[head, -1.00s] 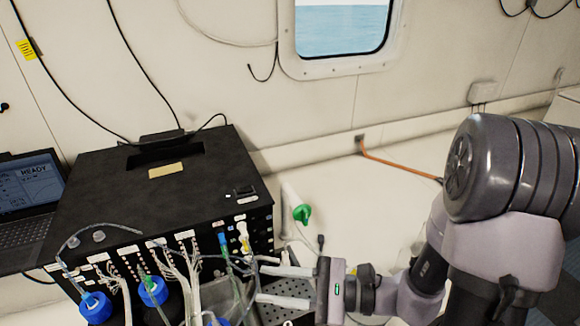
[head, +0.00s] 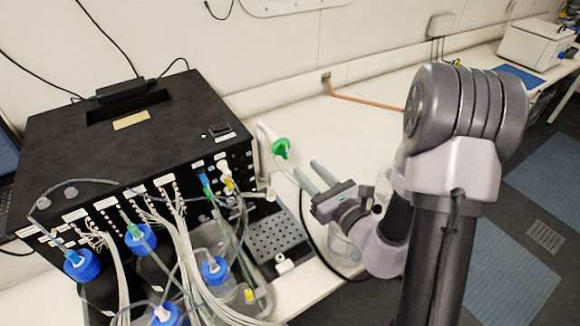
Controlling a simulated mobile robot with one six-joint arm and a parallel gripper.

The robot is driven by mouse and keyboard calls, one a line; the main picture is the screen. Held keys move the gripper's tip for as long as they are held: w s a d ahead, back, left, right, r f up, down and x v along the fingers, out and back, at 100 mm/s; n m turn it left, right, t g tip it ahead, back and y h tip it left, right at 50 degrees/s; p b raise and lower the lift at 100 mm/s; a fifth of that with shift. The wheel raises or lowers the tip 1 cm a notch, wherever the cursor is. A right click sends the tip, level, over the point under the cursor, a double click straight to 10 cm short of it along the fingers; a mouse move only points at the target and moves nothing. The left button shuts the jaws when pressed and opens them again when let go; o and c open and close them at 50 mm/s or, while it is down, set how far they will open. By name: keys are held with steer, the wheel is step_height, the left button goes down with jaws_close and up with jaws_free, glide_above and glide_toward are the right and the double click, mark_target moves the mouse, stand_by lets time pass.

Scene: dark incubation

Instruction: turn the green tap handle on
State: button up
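The green tap handle (head: 281,148) sits at the top of a white tap (head: 266,137) just right of the black box. My gripper (head: 306,176) is at the middle of the head view, to the right of and nearer than the handle. Its two pale fingers are parallel and apart, with nothing between them. They point up and left, and a visible gap separates them from the handle. The handle is in full view.
The black instrument box (head: 125,150) fills the left, with tubes and blue-capped bottles (head: 82,265) in front. A perforated drip tray (head: 272,238) lies below the tap. The white bench (head: 370,125) is clear behind.

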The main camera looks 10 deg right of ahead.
mark_target(287, 149)
steer(key=x, duration=0.9)
steer(key=shift+b, duration=0.4)
jaws_close()
